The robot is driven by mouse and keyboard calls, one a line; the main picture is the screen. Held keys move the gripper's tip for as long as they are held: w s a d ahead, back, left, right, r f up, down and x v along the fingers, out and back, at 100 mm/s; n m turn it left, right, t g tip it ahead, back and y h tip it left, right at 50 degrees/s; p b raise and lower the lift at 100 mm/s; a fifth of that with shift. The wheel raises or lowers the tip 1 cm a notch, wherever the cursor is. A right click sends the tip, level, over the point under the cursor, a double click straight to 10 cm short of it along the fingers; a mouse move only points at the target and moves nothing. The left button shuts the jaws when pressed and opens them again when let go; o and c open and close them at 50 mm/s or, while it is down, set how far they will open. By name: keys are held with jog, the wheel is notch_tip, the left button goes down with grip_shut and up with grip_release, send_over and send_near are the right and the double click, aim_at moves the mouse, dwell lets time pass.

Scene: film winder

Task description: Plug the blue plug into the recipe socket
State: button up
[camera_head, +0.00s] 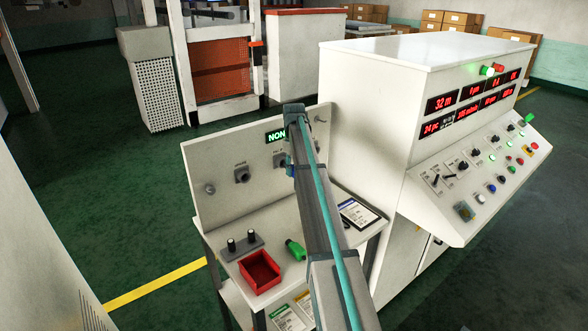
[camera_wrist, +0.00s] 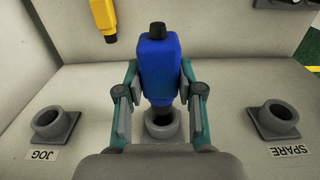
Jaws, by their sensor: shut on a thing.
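The blue plug (camera_wrist: 158,70) is between the fingers of my gripper (camera_wrist: 159,78) in the wrist view, and the gripper is shut on it. A dark end shows at the plug's top and a dark neck at its bottom. The neck overlaps the rim of the grey middle socket (camera_wrist: 163,126); I cannot tell whether it has entered. No label for this socket can be read. The JOG socket (camera_wrist: 55,124) is at left and the SPARE socket (camera_wrist: 279,121) at right, both empty.
A yellow plug (camera_wrist: 104,18) shows at the wrist view's upper left. In the head view, the bench's upright panel (camera_head: 210,212) carries grey sockets and a green display (camera_head: 276,136). A red bin (camera_head: 260,272) and a green plug (camera_head: 296,249) lie on the bench. A control cabinet (camera_head: 375,115) stands at right.

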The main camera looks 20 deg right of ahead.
jog(key=shift+w, duration=0.25)
dwell(0.3)
jog(key=shift+w+a, duration=0.2)
jog(key=shift+w, duration=0.4)
jog(key=shift+w+a, duration=0.15)
jog(key=shift+w, duration=0.45)
jog(key=shift+w+p, duration=0.35)
jog(key=shift+p, duration=0.05)
dwell(0.7)
jog(key=o, duration=1.2)
jog(key=shift+o, duration=0.2)
notch_tip(320, 180, up, 12)
